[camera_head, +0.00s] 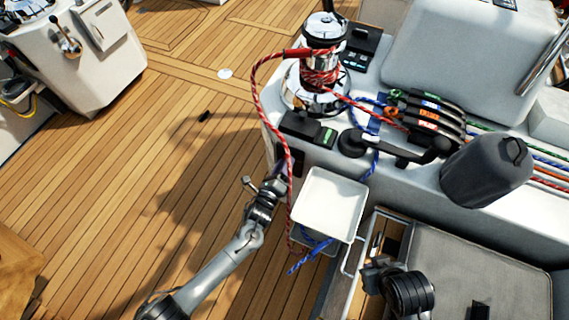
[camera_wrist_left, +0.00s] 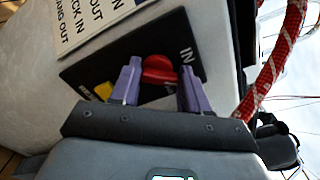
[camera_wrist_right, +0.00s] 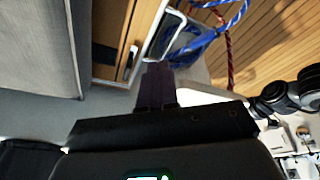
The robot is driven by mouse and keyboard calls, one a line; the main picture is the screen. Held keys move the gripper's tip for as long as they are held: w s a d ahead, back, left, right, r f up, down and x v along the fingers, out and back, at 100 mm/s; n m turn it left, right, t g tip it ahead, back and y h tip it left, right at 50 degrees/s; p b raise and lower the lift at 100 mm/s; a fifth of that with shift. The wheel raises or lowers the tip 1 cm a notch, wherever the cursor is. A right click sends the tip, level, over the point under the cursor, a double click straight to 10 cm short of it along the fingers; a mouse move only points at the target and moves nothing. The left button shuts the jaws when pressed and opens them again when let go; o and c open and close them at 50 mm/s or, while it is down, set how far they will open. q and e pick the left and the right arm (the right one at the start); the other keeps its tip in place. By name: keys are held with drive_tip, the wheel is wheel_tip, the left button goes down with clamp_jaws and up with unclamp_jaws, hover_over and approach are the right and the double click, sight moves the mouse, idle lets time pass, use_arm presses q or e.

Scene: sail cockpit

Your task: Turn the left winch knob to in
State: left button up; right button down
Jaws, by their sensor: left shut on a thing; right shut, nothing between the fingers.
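The red winch knob (camera_wrist_left: 158,70) sits on a black panel (camera_wrist_left: 210,64) in the left wrist view. The purple fingers of my left gripper (camera_wrist_left: 158,84) stand on either side of it, shut on it. The word "IN" (camera_wrist_left: 186,54) is on the panel to the knob's upper right, and a yellow mark (camera_wrist_left: 103,91) is at its lower left. The knob's pointing direction is unclear. In the head view my left gripper (camera_head: 283,166) is at the console's side, and the knob cannot be made out.
A red-and-white rope (camera_head: 256,90) hangs from the chrome winch (camera_head: 318,75) close beside my left gripper. A white bin (camera_head: 327,204) with blue rope (camera_head: 300,262) near it stands between the arms. A grey seat cushion (camera_head: 480,270) is at right. The wooden deck (camera_head: 120,190) at left is open.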

use_arm(q)
drive_tip(key=shift+w+n, duration=0.1)
drive_tip(key=shift+n, duration=3.5)
drive_tip(key=o, duration=1)
drive_tip(key=shift+a, duration=0.1)
drive_tip(key=shift+o, duration=0.2)
drive_tip(key=shift+f+p, duration=0.1)
drive_tip(key=shift+p, duration=0.2)
